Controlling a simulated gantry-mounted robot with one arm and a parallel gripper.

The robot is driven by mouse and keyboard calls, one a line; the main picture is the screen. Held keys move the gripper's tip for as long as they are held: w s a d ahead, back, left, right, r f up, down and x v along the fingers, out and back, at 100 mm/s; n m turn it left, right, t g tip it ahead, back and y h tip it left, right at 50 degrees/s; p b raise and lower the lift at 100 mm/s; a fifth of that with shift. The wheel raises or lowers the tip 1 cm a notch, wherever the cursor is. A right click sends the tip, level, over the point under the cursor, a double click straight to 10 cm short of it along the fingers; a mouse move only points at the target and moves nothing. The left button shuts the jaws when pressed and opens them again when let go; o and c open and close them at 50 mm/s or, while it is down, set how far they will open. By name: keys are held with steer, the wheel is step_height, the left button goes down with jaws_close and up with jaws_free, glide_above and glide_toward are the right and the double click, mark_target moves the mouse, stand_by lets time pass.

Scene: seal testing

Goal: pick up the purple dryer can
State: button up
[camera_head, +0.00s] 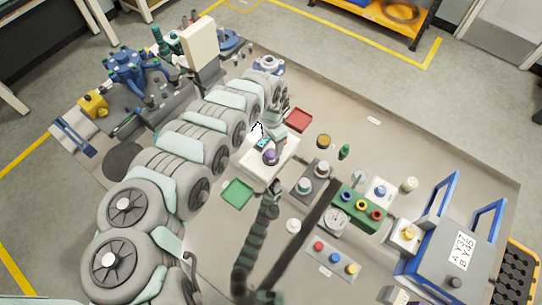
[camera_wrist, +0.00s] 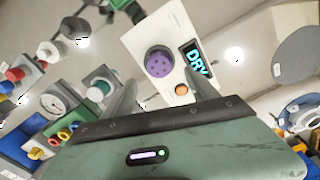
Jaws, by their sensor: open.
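The purple dryer can (camera_head: 270,156) stands upright on a white dryer unit (camera_head: 253,168) near the middle of the bench. In the wrist view the purple can (camera_wrist: 158,63) shows its dotted round top, beside a "DRY" display and an orange button on the white unit (camera_wrist: 150,28). My gripper (camera_head: 273,138) is just above and beside the can in the head view. In the wrist view my gripper (camera_wrist: 160,78) has its two grey fingers apart, with the can showing between and beyond them. Nothing is held. The gap between fingers and can is hard to judge.
A red tray (camera_head: 299,120) and a green tray (camera_head: 237,193) lie either side of the unit. A grey block with knobs (camera_head: 311,183) and a green block with coloured rings (camera_head: 360,208) stand to the right.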

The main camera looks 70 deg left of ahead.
mark_target(271, 153)
steer(key=shift+s+d+f+b, duration=0.1)
steer(key=shift+f+b, duration=0.05)
steer(key=shift+f, duration=1.2)
steer(key=shift+s+d+f+b, duration=0.1)
steer(key=shift+f+b, duration=0.05)
steer(key=shift+f, duration=1.15)
steer(key=shift+a+f, duration=0.15)
steer(key=shift+f, duration=0.3)
jaws_close()
